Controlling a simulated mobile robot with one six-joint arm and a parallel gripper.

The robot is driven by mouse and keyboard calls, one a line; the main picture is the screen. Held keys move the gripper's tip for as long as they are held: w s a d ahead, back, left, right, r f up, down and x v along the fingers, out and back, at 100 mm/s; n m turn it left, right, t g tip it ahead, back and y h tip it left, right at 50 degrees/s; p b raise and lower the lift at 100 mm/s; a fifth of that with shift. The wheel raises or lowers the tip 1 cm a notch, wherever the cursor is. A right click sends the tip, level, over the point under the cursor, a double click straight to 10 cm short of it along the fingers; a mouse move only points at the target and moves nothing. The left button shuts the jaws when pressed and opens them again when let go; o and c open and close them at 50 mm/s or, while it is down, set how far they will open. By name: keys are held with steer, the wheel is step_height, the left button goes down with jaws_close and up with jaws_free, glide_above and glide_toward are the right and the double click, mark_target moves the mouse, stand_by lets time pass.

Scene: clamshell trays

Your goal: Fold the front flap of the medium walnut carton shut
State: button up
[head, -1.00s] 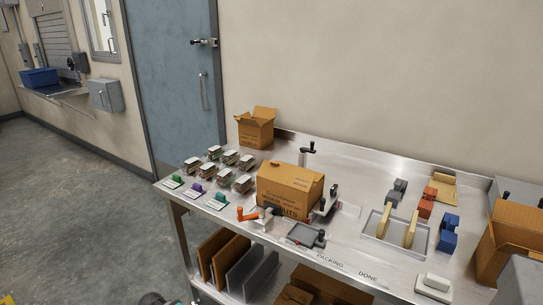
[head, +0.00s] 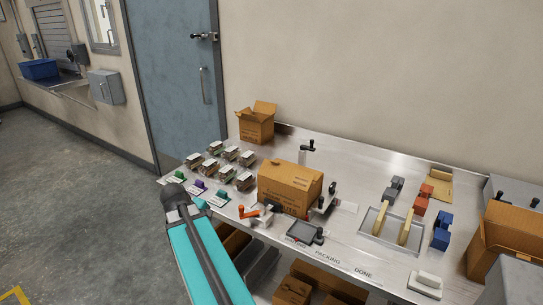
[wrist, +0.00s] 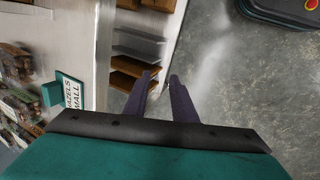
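A brown carton (head: 290,187) stands upright in the middle of the steel bench, held among black-handled clamps. Part of a printed word ending in "UTS" shows low on its front in the earlier head view. Its top looks mostly closed; I cannot make out how its front flap lies. My gripper (wrist: 161,78) shows in the wrist view with two purple fingers apart and nothing between them. It is over the bench's left front edge, pointing at the shelf and floor, away from the carton. The carton is not in the wrist view.
A smaller open carton (head: 256,129) stands at the back left. An orange-handled clamp (head: 249,211) is at the carton's front. A metal tray (head: 378,246) and coloured blocks are to the right.

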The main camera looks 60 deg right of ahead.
steer(key=s+d+r+h+p, duration=0.1)
steer(key=s+d+r, duration=0.3)
steer(key=r, duration=0.7)
steer(key=s+d+r+h+p, duration=0.1)
steer(key=s+d+r, duration=0.3)
steer(key=r, duration=0.7)
steer(key=s+d+r+m+h+p, duration=0.1)
steer(key=s+d+r+p, duration=0.1)
steer(key=d+r, duration=0.5)
step_height(320, 180, up, 5)
steer(key=shift+s+f+h+p, duration=0.2)
steer(key=shift+s+h+p, duration=0.2)
steer(key=shift+s, duration=0.5)
steer(key=shift+d+f, duration=0.1)
steer(key=shift+d, duration=0.05)
steer(key=p, duration=0.2)
glide_above(272, 171)
steer(key=shift+f, duration=5.3)
jaws_close()
